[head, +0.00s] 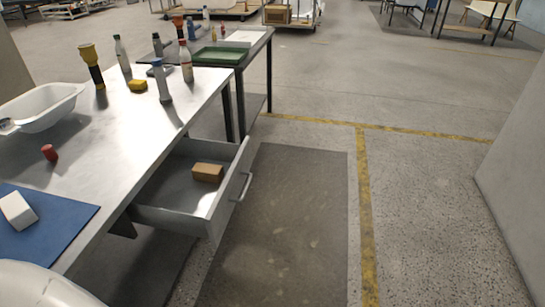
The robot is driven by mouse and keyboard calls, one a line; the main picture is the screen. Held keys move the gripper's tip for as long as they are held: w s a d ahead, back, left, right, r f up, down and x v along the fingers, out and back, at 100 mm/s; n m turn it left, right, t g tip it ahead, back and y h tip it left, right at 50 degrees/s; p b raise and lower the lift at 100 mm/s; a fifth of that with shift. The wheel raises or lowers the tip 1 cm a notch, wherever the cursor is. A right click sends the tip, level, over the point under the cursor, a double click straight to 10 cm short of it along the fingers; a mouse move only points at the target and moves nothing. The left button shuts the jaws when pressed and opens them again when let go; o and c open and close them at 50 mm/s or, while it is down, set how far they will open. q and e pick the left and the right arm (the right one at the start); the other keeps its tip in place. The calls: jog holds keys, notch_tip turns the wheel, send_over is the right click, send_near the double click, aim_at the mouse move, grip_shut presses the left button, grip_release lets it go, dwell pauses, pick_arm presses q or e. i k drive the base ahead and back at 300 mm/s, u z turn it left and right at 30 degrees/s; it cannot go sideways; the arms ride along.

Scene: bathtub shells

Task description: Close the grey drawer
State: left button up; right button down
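The grey drawer (228,196) stands pulled out from under the right side of the metal-topped workbench (110,165). Its front panel faces right and carries a bar handle (243,187). A small brown box (208,172) lies inside the drawer, toward the front panel; the rest of the visible drawer floor is bare. The back of the drawer is hidden under the bench top. Neither of my grippers shows in this view, and nothing touches the handle.
The bench carries a white tub (42,108), a red cap-like piece (49,152), a blue mat (45,225) with a white block (17,210), and several bottles. A second table with a green tray (219,56) stands behind. A dark floor mat (285,225) lies clear beside the drawer.

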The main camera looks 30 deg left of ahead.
aim_at(171, 199)
jog(key=i, duration=0.85)
jog(key=u, duration=0.45)
